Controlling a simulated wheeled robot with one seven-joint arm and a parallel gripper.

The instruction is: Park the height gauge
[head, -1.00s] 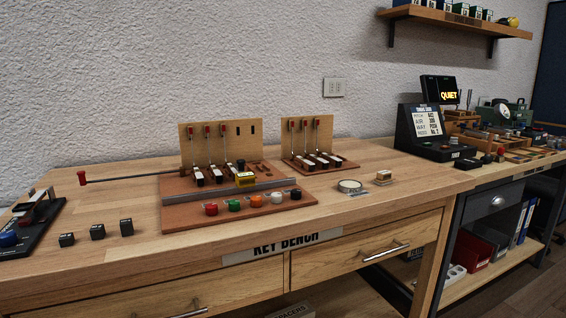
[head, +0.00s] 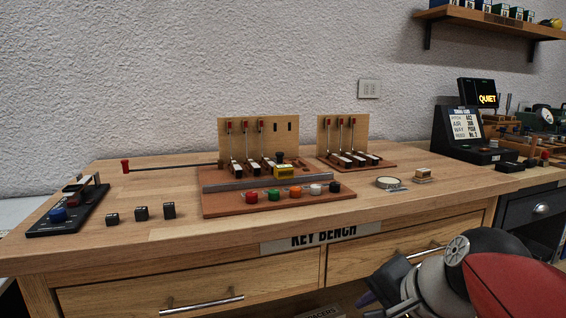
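A small yellow block with a dark knob (head: 284,171), which looks like the height gauge, sits at the grey rail (head: 245,184) of the larger key stand, close to the white keys. Its exact seat on the rail is too small to tell. My arm enters at the lower right, in front of the bench drawers. The dark end parts of my gripper (head: 368,298) show low at the bottom edge, well away from the yellow block. Its fingers are too unclear to tell open or shut.
Coloured buttons (head: 295,192) line the stand's front. A red-ended rod (head: 170,167) reaches left from it. Several black blocks (head: 141,213) and a black device (head: 70,208) are at left.

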